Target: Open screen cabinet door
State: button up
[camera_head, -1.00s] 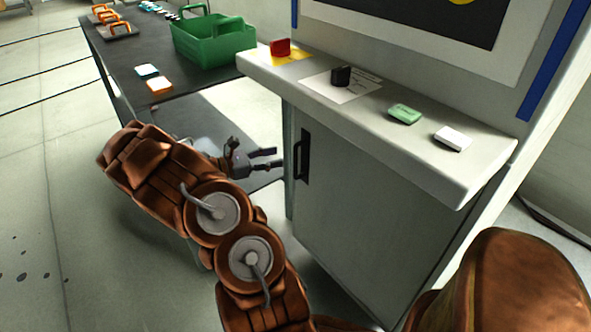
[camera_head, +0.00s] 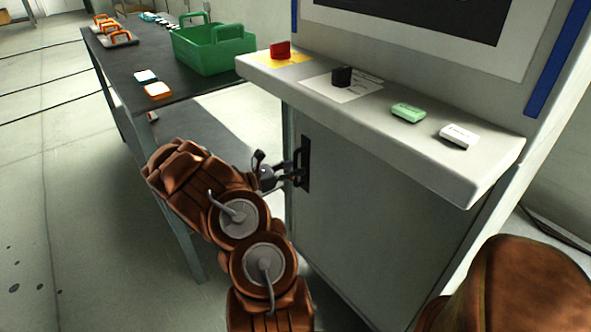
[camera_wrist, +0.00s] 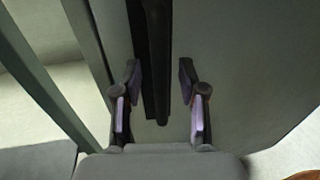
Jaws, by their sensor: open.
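The screen cabinet door (camera_head: 365,215) is a grey panel under the control shelf and looks closed. Its black vertical handle (camera_head: 305,163) is near the door's left edge. My gripper (camera_head: 291,174) is at the handle, coming from the left. In the wrist view the handle (camera_wrist: 157,60) runs down between the two open fingers of my gripper (camera_wrist: 160,85), one on each side. The fingers look apart from the handle; how deep it sits between them is hard to tell.
The cabinet shelf (camera_head: 440,170) juts out above the door, carrying a red block (camera_head: 280,50), a black block (camera_head: 342,76), a green block (camera_head: 408,113) and a white block (camera_head: 459,136). A dark table (camera_head: 135,65) with a green caddy (camera_head: 214,48) stands left.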

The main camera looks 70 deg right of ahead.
jog(key=shift+s+d, duration=0.25)
jog(key=shift+c, duration=0.2)
grip_shut()
dwell(0.5)
